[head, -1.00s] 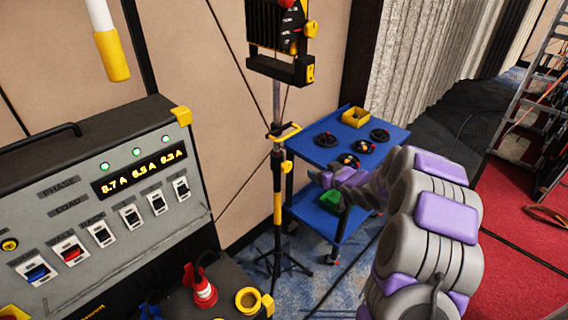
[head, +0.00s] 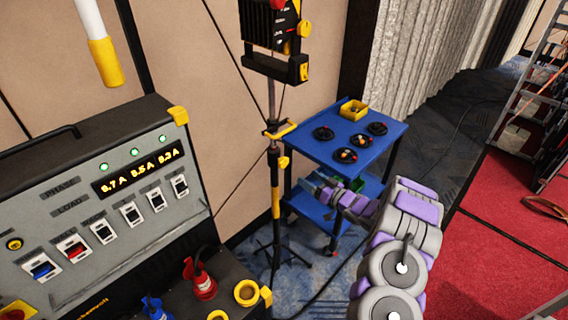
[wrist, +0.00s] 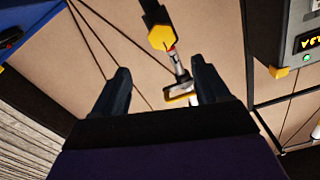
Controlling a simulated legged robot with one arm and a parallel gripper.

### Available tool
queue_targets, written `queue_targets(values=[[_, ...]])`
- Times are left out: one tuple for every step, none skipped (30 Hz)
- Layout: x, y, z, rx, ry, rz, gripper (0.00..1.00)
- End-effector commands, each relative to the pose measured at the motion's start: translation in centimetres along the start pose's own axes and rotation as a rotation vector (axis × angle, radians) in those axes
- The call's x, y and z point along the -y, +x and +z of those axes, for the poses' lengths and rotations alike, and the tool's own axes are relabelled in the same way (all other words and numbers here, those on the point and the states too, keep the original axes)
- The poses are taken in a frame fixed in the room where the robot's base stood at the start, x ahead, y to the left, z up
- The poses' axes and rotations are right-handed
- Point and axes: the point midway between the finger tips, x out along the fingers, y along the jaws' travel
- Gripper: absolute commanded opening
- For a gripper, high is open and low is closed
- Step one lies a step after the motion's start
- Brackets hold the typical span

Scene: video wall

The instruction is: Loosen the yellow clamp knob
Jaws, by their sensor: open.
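The yellow clamp knob (head: 284,162) sits on the side of the upright stand pole, below a yellow collar (head: 280,130). In the wrist view the knob (wrist: 162,37) shows its many-sided face ahead of the fingertips, between their lines. The collar (wrist: 180,95) appears there near the right finger. My gripper (head: 312,184) is in front of the blue cart, to the right of the pole and slightly lower than the knob. In the wrist view my gripper (wrist: 161,70) has its two dark fingers apart with nothing held. It does not appear to touch the knob.
The blue cart (head: 386,150) with round black items and a yellow bin (head: 355,112) stands right of the pole. A grey power panel (head: 95,190) is at left. A lamp head (head: 270,45) tops the stand. Cables cross the wall; red carpet (head: 500,250) lies right.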

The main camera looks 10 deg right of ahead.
Motion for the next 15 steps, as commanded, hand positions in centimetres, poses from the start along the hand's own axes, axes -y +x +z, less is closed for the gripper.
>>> queue_targets(values=[[0.2, 1.2, 0.2, 0.001, -0.003, -0.004, 0.75], [0.2, 1.8, 0.2, 0.000, -0.003, -0.005, 0.75], [0.3, 2.5, 0.2, 0.000, -0.001, -0.005, 0.75], [0.3, 3.1, 0.2, 0.000, -0.002, -0.004, 0.75], [0.3, 3.8, 0.2, 0.000, -0.003, -0.005, 0.75], [0.4, 4.6, 0.1, 0.000, -0.004, -0.005, 0.75], [0.4, 5.2, 0.1, 0.000, -0.005, -0.004, 0.75], [0.4, 5.8, 0.1, 0.000, -0.006, -0.003, 0.75], [0.4, 6.6, 0.2, 0.002, -0.006, -0.003, 0.75], [0.4, 7.2, 0.3, 0.003, -0.004, -0.003, 0.75], [0.5, 7.8, 0.3, 0.004, -0.004, -0.002, 0.75], [0.4, 8.5, 0.3, 0.003, -0.003, -0.002, 0.75], [0.3, 9.1, 0.3, 0.003, -0.005, -0.002, 0.75], [0.2, 9.6, 0.3, 0.003, -0.005, -0.002, 0.75], [0.2, 10.2, 0.3, 0.002, -0.003, -0.002, 0.75]])
